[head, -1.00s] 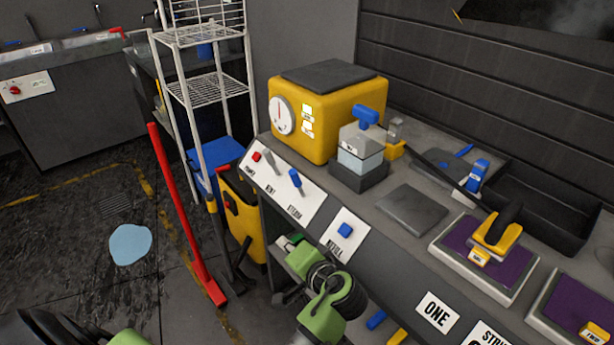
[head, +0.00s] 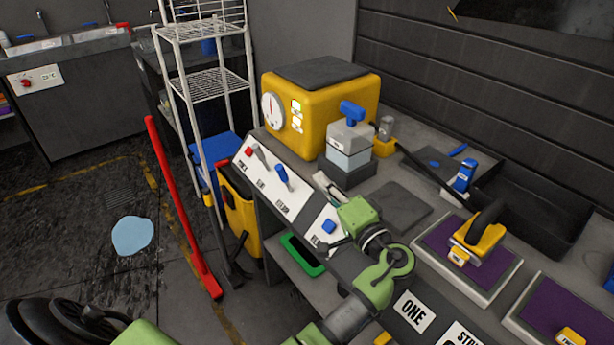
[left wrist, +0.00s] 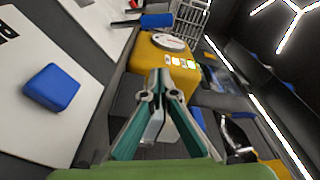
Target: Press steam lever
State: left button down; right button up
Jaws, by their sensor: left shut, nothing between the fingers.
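The steam lever (head: 282,176) is a blue-handled lever on the white sloped panel in front of the yellow machine. It stands out from the panel above its label. Its blue handle also shows near the top of the left wrist view (left wrist: 157,20). My left gripper (head: 322,184) is shut and empty, to the right of the lever and apart from it, over the console. In the left wrist view its fingertips (left wrist: 165,76) come together in front of the yellow machine (left wrist: 150,55). My right gripper is not in view.
A blue button (head: 329,226) sits on a separate white plate below my left gripper. A grey block with a blue knob (head: 350,140) stands right of the yellow machine (head: 320,105). A wire rack (head: 205,85) and red pole (head: 175,190) stand left.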

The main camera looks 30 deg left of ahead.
aim_at(284, 179)
pick_arm(q)
jog(key=x, duration=0.8)
jog(key=shift+w+a+p, duration=0.15)
jog(key=shift+a+p, duration=0.15)
jog(key=shift+a, duration=0.05)
jog(key=s, duration=0.1)
jog(key=s+p, duration=0.1)
jog(key=s+a+f+p, duration=0.1)
jog(key=shift+s, duration=0.25)
jog(key=shift+a+f, duration=0.1)
jog(key=shift+f, duration=0.15)
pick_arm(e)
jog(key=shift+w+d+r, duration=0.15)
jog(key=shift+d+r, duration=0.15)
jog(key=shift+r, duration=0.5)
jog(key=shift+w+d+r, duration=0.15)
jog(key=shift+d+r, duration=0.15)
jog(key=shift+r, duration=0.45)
